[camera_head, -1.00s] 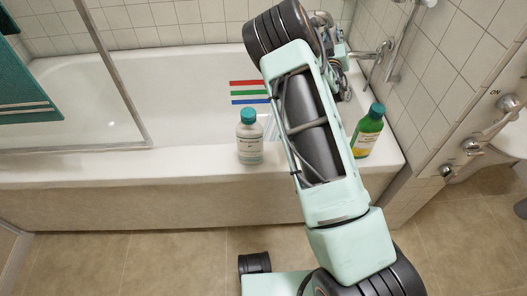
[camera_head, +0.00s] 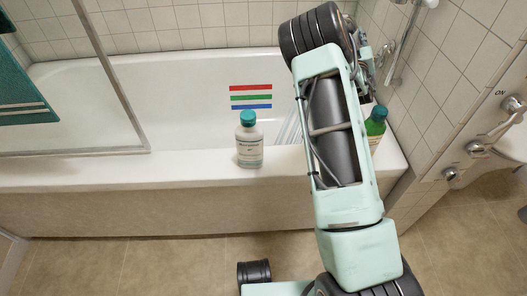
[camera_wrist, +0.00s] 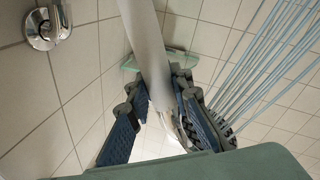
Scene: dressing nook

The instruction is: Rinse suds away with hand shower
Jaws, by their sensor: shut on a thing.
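The hand shower (camera_wrist: 147,45) shows in the wrist view as a pale grey handle with a chrome part low down. My gripper (camera_wrist: 160,108) is shut around it, with dark blue-padded fingers on both sides. Pale blue water streams (camera_wrist: 265,60) fan out at the right of the wrist view. In the head view, the streams (camera_head: 289,127) fall into the white bathtub (camera_head: 190,105), just left of my arm. My arm hides the gripper and shower there. Red, green and blue stripes (camera_head: 250,97) mark the tub's inner wall. I cannot make out any suds.
A white bottle with a teal cap (camera_head: 249,148) stands on the tub's front rim. A green bottle (camera_head: 375,128), partly behind my arm, stands at the rim's right end. A glass screen and a green towel (camera_head: 25,95) are at left. Wall taps (camera_head: 480,150) are at right.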

